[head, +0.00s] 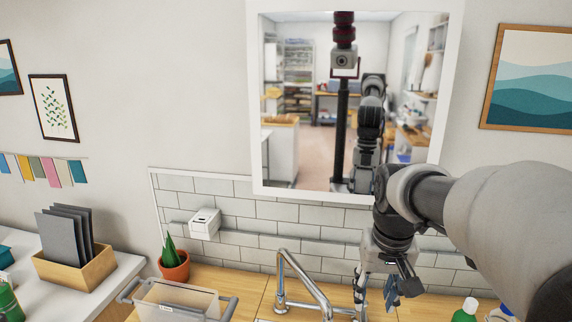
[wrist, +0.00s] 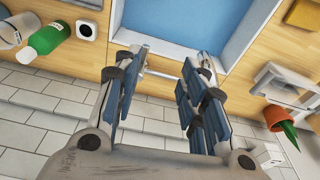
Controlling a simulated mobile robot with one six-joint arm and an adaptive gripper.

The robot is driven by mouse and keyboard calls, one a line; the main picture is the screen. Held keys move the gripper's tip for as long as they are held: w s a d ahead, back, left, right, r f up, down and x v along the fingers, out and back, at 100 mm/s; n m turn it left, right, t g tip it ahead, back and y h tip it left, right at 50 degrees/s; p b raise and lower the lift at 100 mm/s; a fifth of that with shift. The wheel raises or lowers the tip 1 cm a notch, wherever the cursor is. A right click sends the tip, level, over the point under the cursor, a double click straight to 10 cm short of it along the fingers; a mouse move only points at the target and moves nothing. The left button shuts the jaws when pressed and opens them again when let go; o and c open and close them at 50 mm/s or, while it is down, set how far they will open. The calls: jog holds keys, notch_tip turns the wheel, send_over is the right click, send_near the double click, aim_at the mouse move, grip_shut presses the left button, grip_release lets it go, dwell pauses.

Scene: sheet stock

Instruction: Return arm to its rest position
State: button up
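My arm reaches in from the right of the head view and bends down at the wall below the mirror. My gripper (head: 376,292) points down over the wooden counter, just right of the metal tap (head: 302,283). In the wrist view my gripper (wrist: 170,66) has its two blue-padded fingers spread wide apart. Nothing is held between them. The blue sink basin (wrist: 185,22) lies beyond the fingertips, with part of the tap's metal showing behind them. In the head view the fingertips are partly cut off or hard to make out.
A clear bin (head: 165,300), a potted plant (head: 173,270) and a white wall box (head: 205,223) are left of the tap. A green bottle (head: 465,312) stands on the right. The tiled wall (head: 265,212) and mirror frame (head: 447,70) are close behind my arm.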

jog(key=s+a+t, duration=0.1)
jog(key=s, duration=0.9)
jog(key=s+a+f+n+t, duration=0.1)
jog(key=s+a, duration=0.1)
jog(key=s, duration=0.9)
jog(key=shift+s+a+t, duration=0.2)
jog(key=shift+a+t, duration=0.05)
jog(key=shift+t, duration=0.15)
